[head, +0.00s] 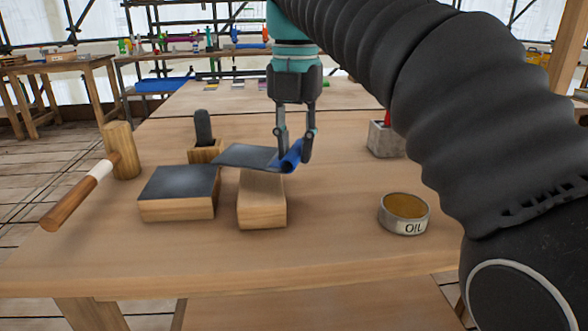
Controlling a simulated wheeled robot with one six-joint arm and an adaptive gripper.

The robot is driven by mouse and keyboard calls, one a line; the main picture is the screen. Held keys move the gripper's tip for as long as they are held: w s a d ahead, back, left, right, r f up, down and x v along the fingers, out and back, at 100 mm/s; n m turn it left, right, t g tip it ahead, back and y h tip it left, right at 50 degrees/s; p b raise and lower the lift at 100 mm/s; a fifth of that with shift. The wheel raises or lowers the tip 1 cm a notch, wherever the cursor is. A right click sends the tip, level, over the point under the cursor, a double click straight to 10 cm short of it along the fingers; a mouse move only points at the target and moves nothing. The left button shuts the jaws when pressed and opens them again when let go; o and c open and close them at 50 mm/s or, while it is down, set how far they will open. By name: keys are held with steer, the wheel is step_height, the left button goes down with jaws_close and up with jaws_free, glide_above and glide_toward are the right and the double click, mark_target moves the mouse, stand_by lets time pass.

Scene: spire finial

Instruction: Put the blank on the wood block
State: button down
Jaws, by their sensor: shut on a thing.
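The blank, a thin dark grey plate (245,156), has a blue wrapped or rolled part (291,157) at its right end. My gripper (295,155) points down and is shut on that blue end. The plate reaches left from the fingers, roughly level. A plain wood block (262,208) stands on the table just below and in front of it. The plate overlaps the block's back edge in the picture; I cannot tell whether they touch.
Left of the wood block lies another block with a dark top (178,190). Behind are a mallet (122,150) and a small wooden holder with a dark stone (204,140). An oil tin (404,213) and grey box (385,140) stand right. The front table (200,255) is clear.

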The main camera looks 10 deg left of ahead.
steer(key=shift+a+f+b, duration=0.1)
steer(key=shift+f+b, duration=0.5)
steer(key=shift+f, duration=1.45)
steer(key=shift+f, duration=0.1)
steer(key=c, duration=1)
jaws_free()
steer(key=shift+o, duration=0.2)
steer(key=shift+r+p, duration=1.2)
steer(key=shift+r, duration=2.65)
